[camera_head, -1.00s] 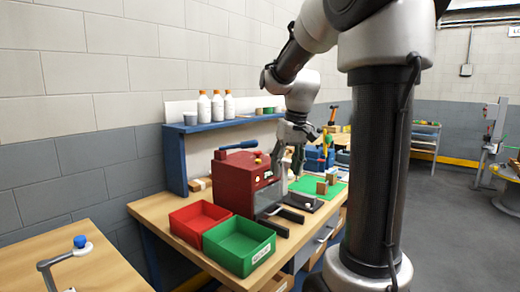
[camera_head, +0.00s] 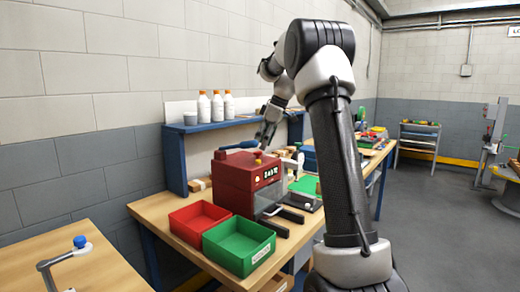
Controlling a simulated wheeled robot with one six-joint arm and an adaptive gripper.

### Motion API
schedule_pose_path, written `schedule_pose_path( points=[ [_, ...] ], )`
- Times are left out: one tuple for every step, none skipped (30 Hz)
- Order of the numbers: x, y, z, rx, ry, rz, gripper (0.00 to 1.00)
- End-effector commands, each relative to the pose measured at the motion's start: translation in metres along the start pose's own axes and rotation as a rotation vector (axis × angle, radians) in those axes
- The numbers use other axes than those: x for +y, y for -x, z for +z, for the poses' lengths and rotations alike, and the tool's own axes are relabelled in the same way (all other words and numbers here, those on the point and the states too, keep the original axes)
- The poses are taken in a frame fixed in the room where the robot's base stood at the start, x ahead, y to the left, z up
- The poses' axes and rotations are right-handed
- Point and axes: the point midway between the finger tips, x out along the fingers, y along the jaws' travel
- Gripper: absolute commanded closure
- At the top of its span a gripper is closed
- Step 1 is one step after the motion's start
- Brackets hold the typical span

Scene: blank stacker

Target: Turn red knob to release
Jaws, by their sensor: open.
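I cannot make out a separate red knob. My gripper (camera_head: 265,139) is open and points down at the top right of the machine, close to the lever tip and yellow part. It is small in view, and I cannot tell whether it touches anything.
A red bin (camera_head: 181,221) and a green bin (camera_head: 222,262) sit in front of the machine. A blue shelf (camera_head: 182,127) with white bottles stands behind. A dark tray mechanism (camera_head: 293,215) extends from the machine's front. My arm hides part of the bench on the right.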

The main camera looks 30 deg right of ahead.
Motion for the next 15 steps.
schedule_pose_path(
  points=[
    [-0.001, -0.009, 0.000, -0.001, 0.000, -0.003, 0.49],
    [-0.001, -0.013, 0.000, -0.001, -0.001, -0.002, 0.49],
    [0.000, -0.018, 0.000, -0.001, -0.001, -0.001, 0.49],
    [0.000, -0.021, 0.000, -0.001, 0.000, -0.001, 0.49],
    [0.000, -0.025, 0.000, -0.001, -0.001, 0.000, 0.49],
    [0.000, -0.028, 0.000, -0.001, -0.001, 0.000, 0.49],
    [0.000, -0.030, 0.000, -0.001, -0.001, -0.001, 0.49],
    [0.000, -0.031, 0.000, -0.001, -0.001, -0.001, 0.49],
    [0.000, -0.033, 0.000, -0.001, -0.001, 0.000, 0.49],
    [0.000, -0.033, 0.000, -0.001, -0.001, 0.000, 0.49],
    [0.000, -0.034, 0.000, -0.001, -0.001, 0.000, 0.49],
    [0.000, -0.034, 0.000, -0.001, -0.001, 0.001, 0.49],
    [0.000, -0.034, 0.000, 0.000, -0.001, 0.001, 0.49],
    [0.000, -0.034, 0.000, 0.000, -0.001, 0.001, 0.49],
    [0.000, -0.034, 0.000, 0.000, -0.001, 0.001, 0.49]
  ],
)
